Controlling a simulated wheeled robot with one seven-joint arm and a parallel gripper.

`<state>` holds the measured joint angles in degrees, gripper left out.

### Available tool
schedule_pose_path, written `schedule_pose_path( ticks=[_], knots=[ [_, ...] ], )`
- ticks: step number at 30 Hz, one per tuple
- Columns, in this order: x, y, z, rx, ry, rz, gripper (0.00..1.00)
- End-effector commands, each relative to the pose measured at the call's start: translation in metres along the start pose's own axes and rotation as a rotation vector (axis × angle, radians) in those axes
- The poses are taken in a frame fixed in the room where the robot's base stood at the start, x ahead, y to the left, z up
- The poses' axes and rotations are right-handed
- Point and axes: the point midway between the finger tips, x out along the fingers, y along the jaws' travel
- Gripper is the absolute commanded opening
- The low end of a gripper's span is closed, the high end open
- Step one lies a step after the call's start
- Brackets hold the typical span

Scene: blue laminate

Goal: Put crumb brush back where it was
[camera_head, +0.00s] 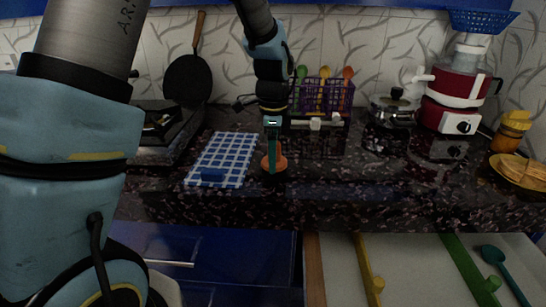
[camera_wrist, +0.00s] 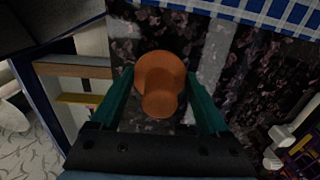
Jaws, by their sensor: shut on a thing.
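An orange piece with a round disc and a knob-like end, which I take to be the crumb brush (camera_head: 280,163), is between the green fingers of my gripper (camera_head: 272,155). In the wrist view the orange brush (camera_wrist: 160,104) fills the space between the fingers of my gripper (camera_wrist: 160,76), which are shut on it. It is over the dark speckled counter (camera_head: 330,190), close to its front part. I cannot tell if it touches the counter. Its underside is hidden.
A purple rack (camera_head: 338,96), a steel pot (camera_head: 392,108) and a red appliance (camera_head: 459,95) stand behind and right. An open drawer (camera_head: 410,270) holds several utensils below.

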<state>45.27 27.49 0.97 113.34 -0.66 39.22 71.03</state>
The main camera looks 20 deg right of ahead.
Motion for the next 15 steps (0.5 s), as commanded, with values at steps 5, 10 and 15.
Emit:
schedule_pose_path(
  ticks=[5,10,15],
  knots=[
    [0.0113,-0.0002,0.0004,-0.001,0.0,-0.001,0.27],
    [0.0112,-0.0003,0.0003,-0.001,0.0,-0.002,0.27],
    [0.0146,-0.0001,0.0003,-0.001,0.0,-0.001,0.8]
  ],
)
